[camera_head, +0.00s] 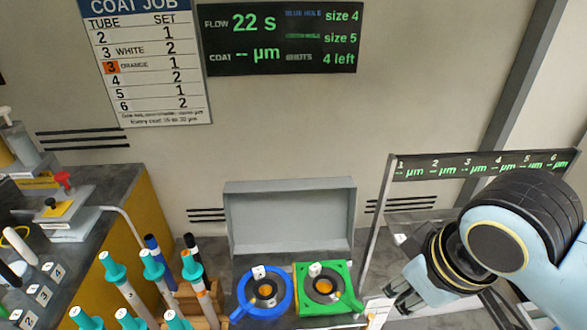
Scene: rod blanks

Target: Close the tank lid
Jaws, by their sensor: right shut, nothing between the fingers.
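A grey, shallow, box-like lid (290,218) stands raised against the wall, its hollow side facing me. It looks like the tank lid, and it stands open. In front of and below it are a blue ring holder (243,305) and a green square holder (344,273), each with an orange centre. The tank body beneath them is mostly out of view. My right gripper (388,302) is to the right of the green holder, apart from the lid. It is shut and empty, with its fingertips pointing lower left. My left gripper is not in view.
Several teal-capped rods (152,265) stand at the lower left, close to the blue holder. A grey bench (95,180) with a red-knobbed device is at the left. A framed display rack (480,165) stands behind my right arm. A timer board (283,40) hangs on the wall.

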